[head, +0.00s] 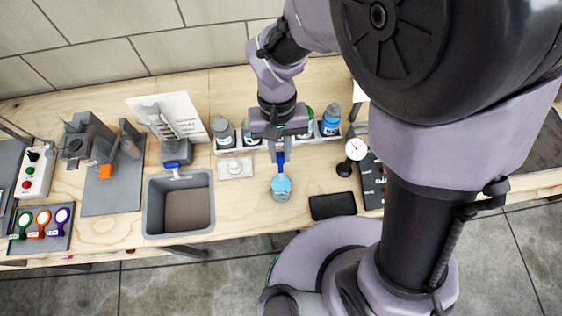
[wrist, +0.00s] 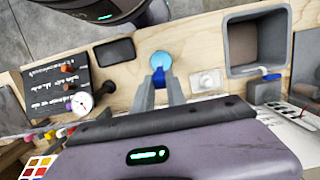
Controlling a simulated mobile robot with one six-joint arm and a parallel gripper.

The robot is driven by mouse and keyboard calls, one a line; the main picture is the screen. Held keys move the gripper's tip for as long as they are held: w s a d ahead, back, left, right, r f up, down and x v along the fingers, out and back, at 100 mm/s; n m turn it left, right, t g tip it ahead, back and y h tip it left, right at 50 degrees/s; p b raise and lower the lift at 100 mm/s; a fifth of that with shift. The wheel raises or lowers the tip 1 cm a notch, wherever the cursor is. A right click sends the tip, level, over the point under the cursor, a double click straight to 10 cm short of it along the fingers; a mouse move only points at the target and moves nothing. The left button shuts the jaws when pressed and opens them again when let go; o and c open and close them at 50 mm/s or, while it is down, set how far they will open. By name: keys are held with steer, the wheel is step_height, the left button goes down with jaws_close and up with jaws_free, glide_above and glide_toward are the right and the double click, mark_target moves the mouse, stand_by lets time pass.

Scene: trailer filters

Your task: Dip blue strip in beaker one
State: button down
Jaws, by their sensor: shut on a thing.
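A small beaker (head: 281,190) with light blue content stands on the wooden bench, in front of my gripper. In the wrist view the beaker (wrist: 161,60) shows as a blue disc just beyond the fingertips. My gripper (head: 280,152) points down, shut on the blue strip (head: 281,163). In the wrist view the strip (wrist: 158,78) sticks out past the fingertips, and its end overlaps the beaker's near edge. I cannot tell whether the strip's tip is above the liquid or in it.
A grey sink (head: 150,207) lies left of the beaker, with a small white dish (head: 236,168) between. A black pad (head: 332,206) and a dial gauge (head: 354,152) are at the right. Bottles, including a blue one (head: 330,122), stand in a rack behind.

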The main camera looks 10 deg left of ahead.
step_height(320, 180, up, 5)
steer(key=p, duration=0.4)
steer(key=shift+r+p, duration=0.2)
steer(key=shift+p, duration=0.15)
steer(key=shift+f, duration=0.15)
